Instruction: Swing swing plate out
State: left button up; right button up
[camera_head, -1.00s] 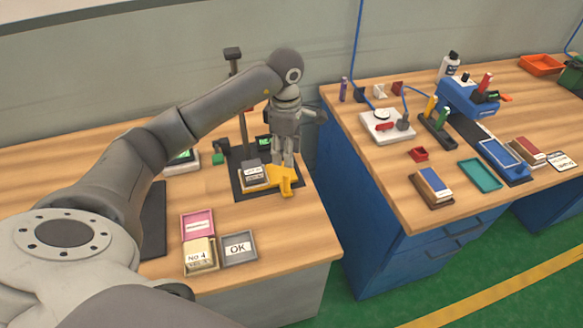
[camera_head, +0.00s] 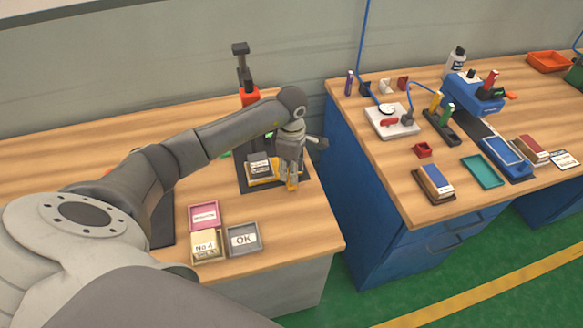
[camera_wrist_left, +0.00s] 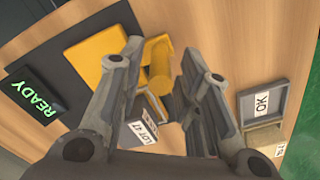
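The yellow swing plate (camera_head: 262,181) is on a black base (camera_head: 305,176) on the left table, at the foot of a post. A dark block with a white label (camera_head: 258,165) is at the plate; its label shows in the wrist view (camera_wrist_left: 142,132). My left gripper (camera_head: 290,182) points down at the plate's right end. In the wrist view the yellow plate (camera_wrist_left: 98,66) and its upright yellow handle (camera_wrist_left: 159,66) show. The left fingers are apart, with the handle between them; contact is unclear. My right gripper is out of view.
A post with a red part (camera_head: 250,97) stands behind the plate. A pink tray (camera_head: 203,215), a No 4 box (camera_head: 206,246) and a grey OK tray (camera_head: 244,238) are in front. A green READY display (camera_wrist_left: 38,97) is beside the base. A second cluttered table stands right.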

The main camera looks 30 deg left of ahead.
pick_arm(q)
jog(key=c, duration=0.5)
grip_shut()
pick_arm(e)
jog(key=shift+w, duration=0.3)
